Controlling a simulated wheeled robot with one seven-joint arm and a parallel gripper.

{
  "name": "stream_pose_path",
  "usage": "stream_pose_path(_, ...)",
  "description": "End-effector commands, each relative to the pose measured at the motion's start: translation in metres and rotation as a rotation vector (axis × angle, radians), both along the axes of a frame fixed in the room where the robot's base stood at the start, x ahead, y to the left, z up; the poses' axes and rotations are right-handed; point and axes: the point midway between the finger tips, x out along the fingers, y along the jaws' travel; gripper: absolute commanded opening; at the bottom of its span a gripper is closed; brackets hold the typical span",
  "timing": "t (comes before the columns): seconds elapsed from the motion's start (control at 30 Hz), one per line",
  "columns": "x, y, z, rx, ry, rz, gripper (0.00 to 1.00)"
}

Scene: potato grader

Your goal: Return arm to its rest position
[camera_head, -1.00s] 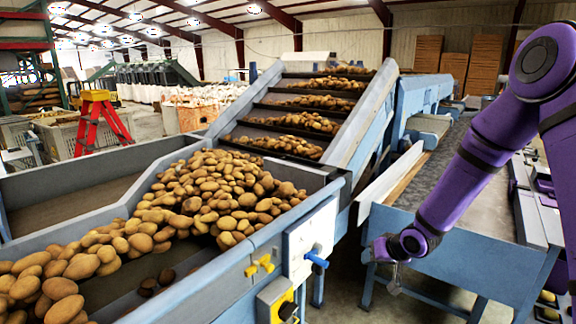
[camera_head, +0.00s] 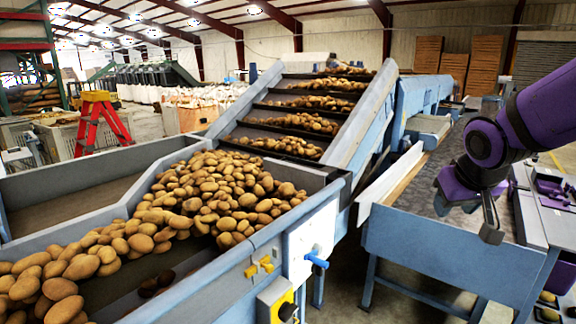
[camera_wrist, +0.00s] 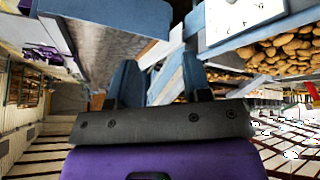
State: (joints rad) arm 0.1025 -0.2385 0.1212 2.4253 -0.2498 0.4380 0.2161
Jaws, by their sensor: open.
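My purple arm (camera_head: 515,130) reaches in from the right edge of the head view and is bent, with its wrist over the blue-framed conveyor table. My gripper (camera_head: 468,218) hangs below the wrist above the near end of that table, its fingers partly turned from view. In the wrist view my gripper (camera_wrist: 158,78) has its two fingers apart with nothing between them. No potato is in its grasp.
The blue table frame (camera_head: 430,255) lies below my gripper. A red stepladder (camera_head: 100,125) stands far left.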

Motion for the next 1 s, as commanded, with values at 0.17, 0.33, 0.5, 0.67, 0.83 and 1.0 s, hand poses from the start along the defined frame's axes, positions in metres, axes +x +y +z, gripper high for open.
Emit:
stream_pose_path(0.17, -0.054, 0.000, 0.031, 0.012, 0.011, -0.018, 0.45)
stream_pose_path(0.33, -0.105, 0.003, 0.049, 0.047, 0.030, -0.018, 0.45)
stream_pose_path(0.5, -0.150, 0.007, 0.058, 0.091, 0.049, 0.001, 0.45)
stream_pose_path(0.67, -0.175, 0.010, 0.060, 0.120, 0.061, 0.017, 0.45)
stream_pose_path(0.83, -0.182, 0.011, 0.060, 0.130, 0.067, 0.024, 0.45)
stream_pose_path(1.0, -0.182, 0.011, 0.060, 0.129, 0.067, 0.023, 0.45)
